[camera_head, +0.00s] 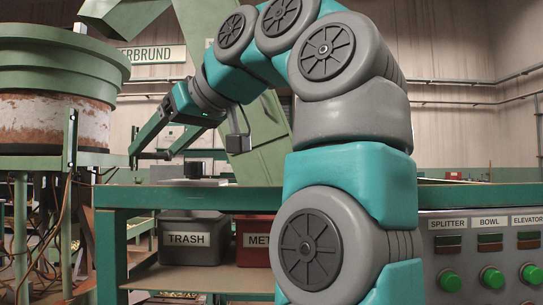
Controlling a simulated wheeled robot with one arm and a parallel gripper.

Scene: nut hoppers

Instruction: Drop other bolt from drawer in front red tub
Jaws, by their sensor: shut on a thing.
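My gripper (150,156) reaches out to the left at the end of my arched arm, with its two green fingers pointing down and left. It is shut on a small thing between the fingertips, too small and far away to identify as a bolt. The gripper is above the far-left part of the green table (115,198), beside the hopper. A red bin (257,240) with a label starting "MET" stands on the shelf under the table, partly hidden by my arm. I see no drawer, and I cannot tell if another red tub is hidden behind my arm.
A dark bin labelled TRASH (190,240) stands left of the red bin. A small black thing (193,168) is near the gripper. A green and rusty hopper (55,105) rises at the left. A control panel (485,255) with green buttons is at the right.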

